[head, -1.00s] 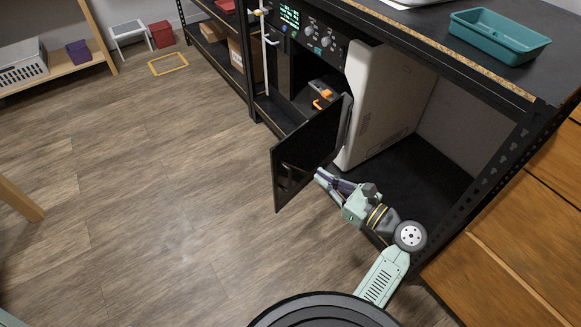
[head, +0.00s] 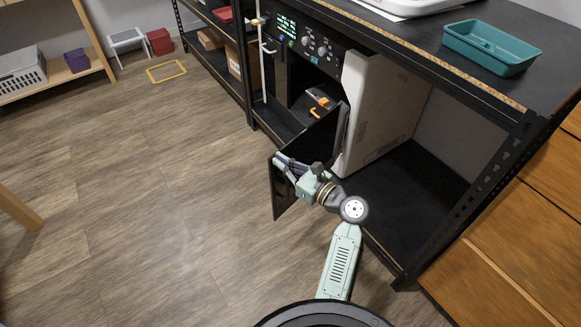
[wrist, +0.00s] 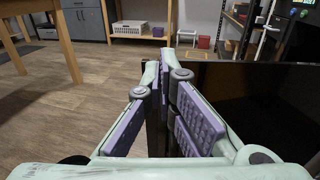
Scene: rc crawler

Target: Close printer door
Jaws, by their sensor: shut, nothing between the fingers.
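The printer (head: 312,45) stands in the black rack, with a dark control panel and a pale side wall. Its black door (head: 318,140) stands open, swung out over the floor from its right edge. Inside the opening is a part with an orange piece (head: 320,104). My gripper (head: 280,160) is shut and empty, in front of the near face of the door, close to its free edge. In the wrist view the shut fingers (wrist: 165,60) have the dark door (wrist: 250,90) on their right. I cannot tell whether they touch it.
An empty shelf bay (head: 410,190) lies right of the printer. A teal tray (head: 490,48) sits on the rack top. Wooden drawers (head: 520,250) stand at the right. The wood floor (head: 150,200) left of the door is clear.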

